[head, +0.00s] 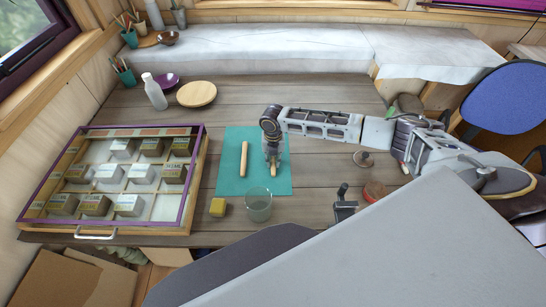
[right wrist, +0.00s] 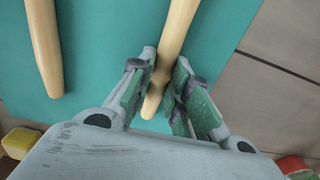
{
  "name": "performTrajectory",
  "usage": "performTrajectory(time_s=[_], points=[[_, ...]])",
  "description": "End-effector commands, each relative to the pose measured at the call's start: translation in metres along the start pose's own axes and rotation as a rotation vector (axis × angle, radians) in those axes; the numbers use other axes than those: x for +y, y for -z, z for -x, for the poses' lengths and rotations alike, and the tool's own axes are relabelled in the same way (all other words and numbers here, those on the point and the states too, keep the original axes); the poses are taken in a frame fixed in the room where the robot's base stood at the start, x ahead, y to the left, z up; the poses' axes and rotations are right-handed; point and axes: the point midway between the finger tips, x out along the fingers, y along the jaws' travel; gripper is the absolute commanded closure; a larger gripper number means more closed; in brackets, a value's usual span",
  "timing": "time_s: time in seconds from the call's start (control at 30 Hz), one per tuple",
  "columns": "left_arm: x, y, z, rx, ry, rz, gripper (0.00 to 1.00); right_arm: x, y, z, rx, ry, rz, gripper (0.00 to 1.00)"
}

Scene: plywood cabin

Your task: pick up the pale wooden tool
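Two pale wooden tools are in view. One pale wooden tool (head: 244,159) lies on the teal mat (head: 231,186); it also shows at the upper left of the right wrist view (right wrist: 45,45). The other pale wooden tool (head: 274,170) is under my right gripper (head: 272,163). In the right wrist view, this tool (right wrist: 175,35) runs between the two green-padded fingers of my right gripper (right wrist: 165,80), which close in on both sides near its end. I cannot tell whether it is raised off the mat. My left gripper is not in view.
A clear glass (head: 258,205) and a yellow block (head: 218,207) stand by the mat's front edge. A purple-rimmed display case (head: 200,160) fills the left. A white bottle (head: 154,92) and a round wooden board (head: 196,94) are behind. The table behind the mat is clear.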

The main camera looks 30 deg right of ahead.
Motion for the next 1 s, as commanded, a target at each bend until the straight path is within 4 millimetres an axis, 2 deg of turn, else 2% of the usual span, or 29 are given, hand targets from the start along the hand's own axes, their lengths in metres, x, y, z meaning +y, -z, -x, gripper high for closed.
performTrajectory(time_s=[0.37,0.57,0.77,1.0], points=[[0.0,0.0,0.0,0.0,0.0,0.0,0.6,0.0,0.0,0.001,0.0,0.0,0.0,0.98],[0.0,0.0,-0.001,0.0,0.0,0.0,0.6,0.0,0.0,0.009,-0.001,-0.001,0.0,0.98],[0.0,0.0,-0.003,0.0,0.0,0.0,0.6,0.0,-0.001,0.03,-0.002,-0.001,-0.001,0.98],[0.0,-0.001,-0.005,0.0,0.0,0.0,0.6,0.0,-0.001,0.066,-0.002,-0.001,0.0,0.98]])
